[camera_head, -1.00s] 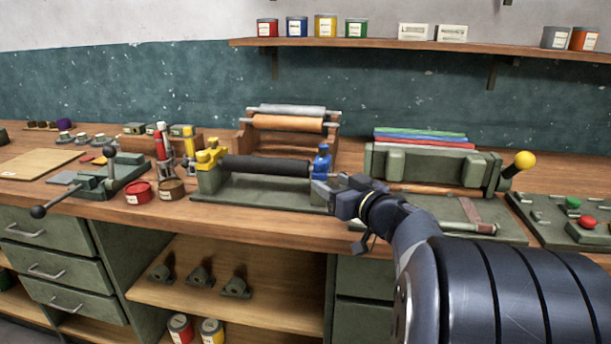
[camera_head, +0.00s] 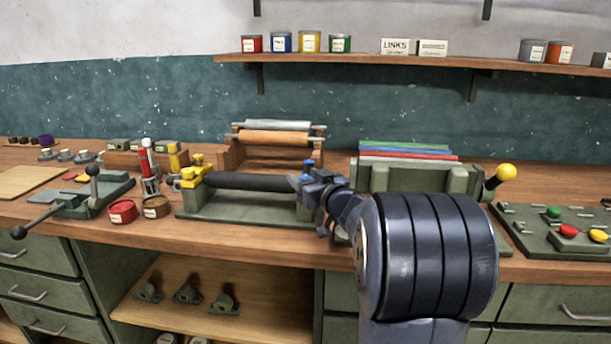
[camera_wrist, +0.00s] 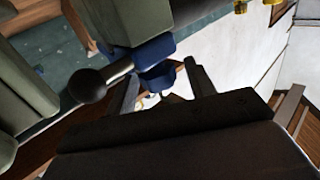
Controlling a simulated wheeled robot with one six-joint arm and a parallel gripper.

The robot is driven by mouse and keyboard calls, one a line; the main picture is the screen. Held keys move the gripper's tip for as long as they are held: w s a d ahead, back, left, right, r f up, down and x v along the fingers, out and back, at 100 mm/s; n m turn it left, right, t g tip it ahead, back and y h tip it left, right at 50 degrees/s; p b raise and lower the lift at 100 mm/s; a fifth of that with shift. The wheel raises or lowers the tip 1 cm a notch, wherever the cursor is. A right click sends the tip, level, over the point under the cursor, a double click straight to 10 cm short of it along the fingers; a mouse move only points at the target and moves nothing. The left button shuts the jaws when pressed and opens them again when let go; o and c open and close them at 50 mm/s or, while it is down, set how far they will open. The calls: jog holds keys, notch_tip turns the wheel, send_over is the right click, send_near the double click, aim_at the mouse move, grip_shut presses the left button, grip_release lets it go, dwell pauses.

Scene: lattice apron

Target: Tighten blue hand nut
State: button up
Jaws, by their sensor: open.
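The blue hand nut (camera_head: 308,166) sits at the right end of the dark roller (camera_head: 245,181) on a green roller stand (camera_head: 235,205). Only its top shows in the head view, above my gripper (camera_head: 299,183), which hides the rest. In the wrist view, the blue nut (camera_wrist: 155,75) is just beyond the fingertips, between the lines of the two fingers. My gripper (camera_wrist: 163,85) is open there, with its fingers apart. I cannot tell whether either finger touches the nut.
Yellow nuts (camera_head: 194,173) are at the roller's left end. Red (camera_head: 122,212) and brown (camera_head: 156,207) tins stand left of the stand. A green press with a yellow-knobbed lever (camera_head: 506,173) is at right. A rack with an orange roll (camera_head: 275,138) stands behind.

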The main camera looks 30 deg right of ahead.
jog(key=shift+w, duration=0.1)
jog(key=shift+c, duration=0.4)
jog(key=c, duration=0.9)
jog(key=shift+f+b, duration=0.2)
jog(key=shift+b, duration=0.55)
